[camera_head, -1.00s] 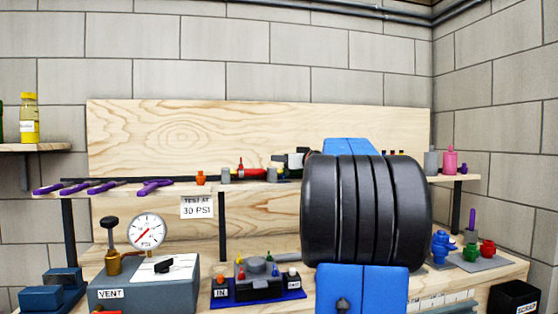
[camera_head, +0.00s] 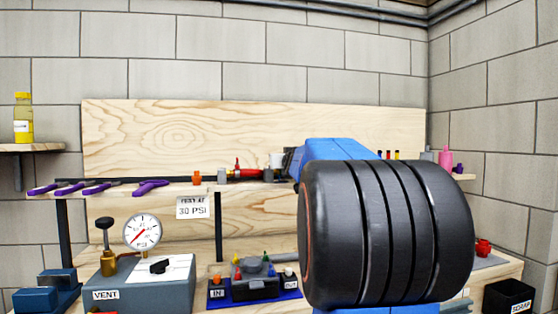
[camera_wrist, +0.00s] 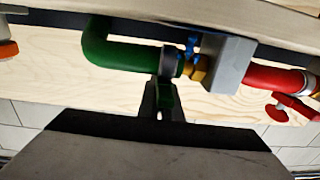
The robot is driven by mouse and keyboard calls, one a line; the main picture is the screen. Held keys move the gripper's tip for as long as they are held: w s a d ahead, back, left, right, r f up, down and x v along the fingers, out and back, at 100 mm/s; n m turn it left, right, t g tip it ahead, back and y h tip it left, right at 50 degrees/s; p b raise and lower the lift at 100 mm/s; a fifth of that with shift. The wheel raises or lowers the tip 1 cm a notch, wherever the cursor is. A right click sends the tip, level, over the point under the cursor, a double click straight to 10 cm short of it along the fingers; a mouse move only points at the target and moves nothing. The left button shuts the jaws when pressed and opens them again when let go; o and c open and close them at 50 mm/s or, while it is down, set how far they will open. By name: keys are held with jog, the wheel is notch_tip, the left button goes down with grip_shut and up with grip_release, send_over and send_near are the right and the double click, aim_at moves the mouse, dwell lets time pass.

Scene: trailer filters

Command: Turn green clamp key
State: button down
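In the wrist view a bent green pipe (camera_wrist: 118,52) carries a grey clamp ring (camera_wrist: 168,62) near its right end. The green clamp key (camera_wrist: 164,94) shows just below this ring. My gripper (camera_wrist: 163,100) is at the key, with its dark fingers on either side and green between them. The gap is narrow, but I cannot tell whether the fingers press on the key. A brass fitting (camera_wrist: 198,70) and a blue part (camera_wrist: 192,44) sit right of the ring. In the head view my arm hides the key and most of my gripper.
A grey block (camera_wrist: 228,64) and a red pipe (camera_wrist: 265,77) with a red key (camera_wrist: 291,108) lie right of the green pipe. The head view shows purple tools (camera_head: 100,187) on the shelf, a gauge (camera_head: 142,232) and a SCRAP bin (camera_head: 507,298).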

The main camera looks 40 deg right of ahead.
jog(key=shift+m+g+h, duration=0.3)
jog(key=shift+h, duration=0.1)
jog(key=c, duration=2)
grip_release()
jog(key=shift+s, duration=0.1)
jog(key=v, duration=1.7)
jog(key=shift+s, duration=0.2)
